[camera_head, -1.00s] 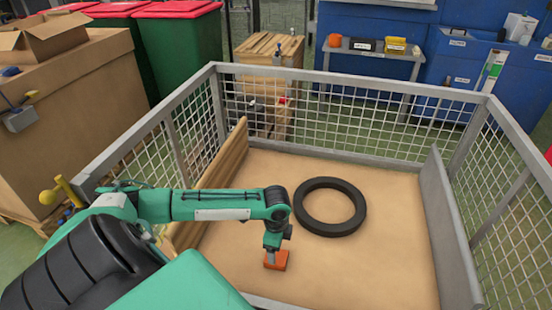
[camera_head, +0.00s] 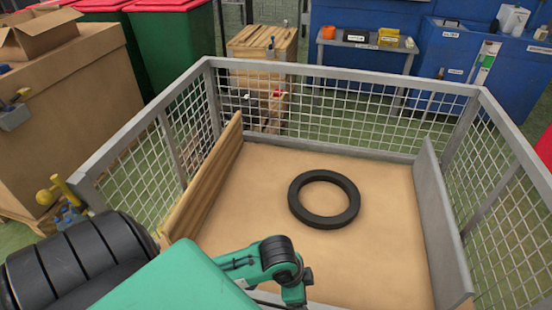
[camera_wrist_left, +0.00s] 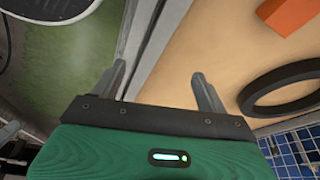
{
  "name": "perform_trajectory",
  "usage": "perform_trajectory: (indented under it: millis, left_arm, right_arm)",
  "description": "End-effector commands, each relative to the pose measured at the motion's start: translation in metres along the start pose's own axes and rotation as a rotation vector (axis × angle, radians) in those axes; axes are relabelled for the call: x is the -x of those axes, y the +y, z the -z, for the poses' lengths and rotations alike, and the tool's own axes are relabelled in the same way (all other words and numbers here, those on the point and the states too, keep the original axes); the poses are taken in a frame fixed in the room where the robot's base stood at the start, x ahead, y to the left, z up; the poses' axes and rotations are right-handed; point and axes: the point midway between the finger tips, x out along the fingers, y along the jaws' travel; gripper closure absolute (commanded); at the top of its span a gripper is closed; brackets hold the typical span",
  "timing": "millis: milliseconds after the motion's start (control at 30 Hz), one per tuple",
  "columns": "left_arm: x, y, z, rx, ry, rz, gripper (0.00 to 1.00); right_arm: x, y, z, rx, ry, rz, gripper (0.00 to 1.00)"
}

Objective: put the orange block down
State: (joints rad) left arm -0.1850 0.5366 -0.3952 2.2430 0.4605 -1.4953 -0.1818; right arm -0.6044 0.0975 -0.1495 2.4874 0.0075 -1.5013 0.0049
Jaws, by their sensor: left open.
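The orange block (camera_wrist_left: 287,17) lies on the tan floor of the mesh-sided crate (camera_head: 385,235) and is cut off by the top edge of the left wrist view. In the head view it does not show; my left arm covers that area. My left gripper (camera_wrist_left: 158,86) is open and empty, its two fingers apart and away from the block. A grey crate edge shows behind and between the fingers. In the head view the jaws are out of sight below my arm. My right gripper is in neither view.
A black ring (camera_head: 322,219) lies flat on the crate floor, near the block. A wooden board (camera_head: 205,185) leans along the crate's left side and a grey panel (camera_head: 440,220) stands at its right. Mesh walls surround the floor. The floor right of the ring is clear.

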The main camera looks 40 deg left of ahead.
Motion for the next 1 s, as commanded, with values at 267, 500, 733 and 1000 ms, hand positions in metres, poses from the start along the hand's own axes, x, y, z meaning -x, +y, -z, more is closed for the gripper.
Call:
perform_trajectory:
  millis: [267, 500, 733, 1000]
  left_arm:
    - [0.03, 0.046, -0.021, 0.404, 0.075, 0.102, 0.24]
    - [0.049, 0.052, -0.049, 0.601, 0.055, 0.184, 0.24]
    - [0.05, 0.052, -0.053, 0.619, 0.05, 0.195, 0.24]
    - [0.05, 0.052, -0.052, 0.617, 0.05, 0.194, 0.24]
  right_arm:
    - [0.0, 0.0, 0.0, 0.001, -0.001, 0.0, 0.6]
    - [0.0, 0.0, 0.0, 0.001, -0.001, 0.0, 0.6]
    - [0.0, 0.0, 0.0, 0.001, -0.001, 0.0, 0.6]
    - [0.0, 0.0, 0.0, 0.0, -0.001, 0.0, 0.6]
